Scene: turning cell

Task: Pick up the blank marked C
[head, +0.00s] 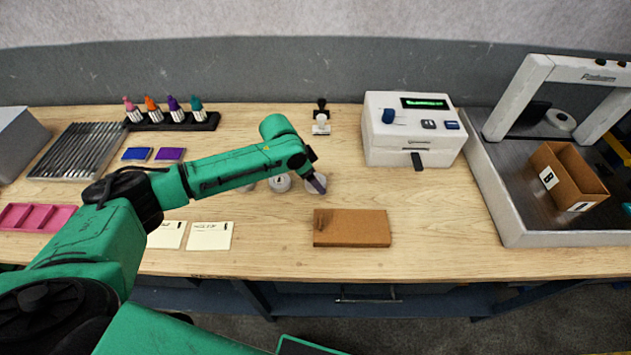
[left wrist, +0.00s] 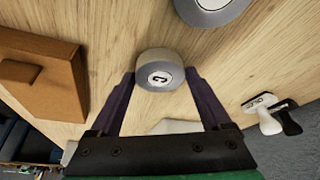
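The blank marked C (left wrist: 160,65) is a short grey cylinder with a white label, standing on the wooden bench. In the head view it (head: 310,186) is the rightmost of the row of blanks, partly covered by my left gripper (head: 317,184). In the left wrist view my left gripper (left wrist: 160,80) is open, its two purple fingers at either side of the blank. I cannot tell whether either finger touches it. My right gripper is in neither view.
Another blank (left wrist: 212,8) stands close by; it also shows in the head view (head: 280,183). A brown block (head: 351,229) lies just in front. A stamp (head: 321,122) and a white machine (head: 414,130) stand behind. Bench to the right of the blank is clear.

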